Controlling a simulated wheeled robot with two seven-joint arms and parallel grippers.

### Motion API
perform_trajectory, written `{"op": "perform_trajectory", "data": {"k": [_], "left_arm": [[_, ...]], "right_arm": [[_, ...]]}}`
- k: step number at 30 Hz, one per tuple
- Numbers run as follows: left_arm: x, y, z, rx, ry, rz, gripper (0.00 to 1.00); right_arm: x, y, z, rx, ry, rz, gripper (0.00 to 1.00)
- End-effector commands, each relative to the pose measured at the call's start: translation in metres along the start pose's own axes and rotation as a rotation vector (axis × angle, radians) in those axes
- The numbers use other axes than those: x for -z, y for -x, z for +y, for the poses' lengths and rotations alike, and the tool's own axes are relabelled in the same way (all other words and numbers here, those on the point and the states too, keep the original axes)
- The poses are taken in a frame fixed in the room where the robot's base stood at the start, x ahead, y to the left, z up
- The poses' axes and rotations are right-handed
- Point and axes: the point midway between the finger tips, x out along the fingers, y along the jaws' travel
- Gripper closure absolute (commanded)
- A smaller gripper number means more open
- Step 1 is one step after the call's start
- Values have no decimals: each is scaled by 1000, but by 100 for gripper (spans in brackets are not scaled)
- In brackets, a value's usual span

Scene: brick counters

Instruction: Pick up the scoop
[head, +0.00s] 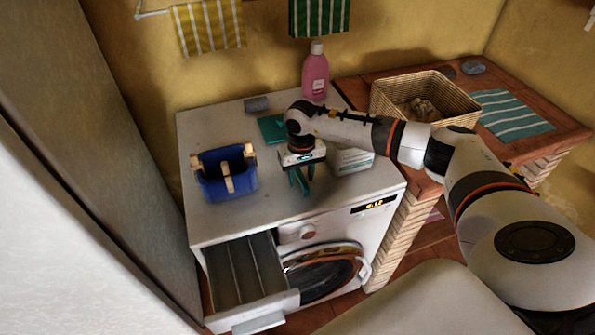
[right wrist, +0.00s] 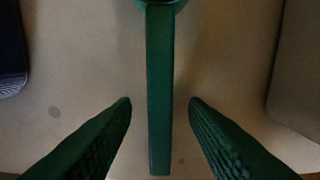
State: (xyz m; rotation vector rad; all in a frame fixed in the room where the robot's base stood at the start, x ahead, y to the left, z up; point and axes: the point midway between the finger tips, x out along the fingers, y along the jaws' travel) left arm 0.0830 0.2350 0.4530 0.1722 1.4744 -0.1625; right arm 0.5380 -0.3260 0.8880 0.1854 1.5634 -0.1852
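In the right wrist view the scoop's straight green handle (right wrist: 160,95) runs down the middle, with a rounded end at the top edge. My right gripper (right wrist: 160,103) is open. Its two green fingers stand on either side of the handle, with a gap on both sides. In the head view my right gripper (head: 299,182) points down over the top of the washing machine (head: 265,212). The scoop is hidden or cannot be told from the fingers there. My left gripper is not in view.
A blue caddy (head: 228,187) stands left of the gripper, and a white box (head: 353,160) stands close on its right. A flat teal item (head: 272,128) and a pink bottle (head: 315,74) are behind. The detergent drawer (head: 241,277) is pulled out. A wicker basket (head: 447,100) stands right.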

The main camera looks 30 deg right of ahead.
Motion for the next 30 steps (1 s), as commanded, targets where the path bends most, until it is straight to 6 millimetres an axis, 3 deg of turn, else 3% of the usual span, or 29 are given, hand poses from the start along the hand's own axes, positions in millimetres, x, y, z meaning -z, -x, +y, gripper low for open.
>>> {"op": "perform_trajectory", "data": {"k": [1,8,17,21,22,30], "left_arm": [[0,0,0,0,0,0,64],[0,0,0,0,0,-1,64],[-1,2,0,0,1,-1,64],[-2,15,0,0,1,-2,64],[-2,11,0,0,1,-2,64],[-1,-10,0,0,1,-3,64]], "right_arm": [[0,0,0,0,0,0,62],[0,0,0,0,0,0,99],[0,1,0,0,0,0,100],[0,10,0,0,0,0,100],[-1,11,0,-1,0,-4,100],[-2,67,0,-1,0,-6,100]]}}
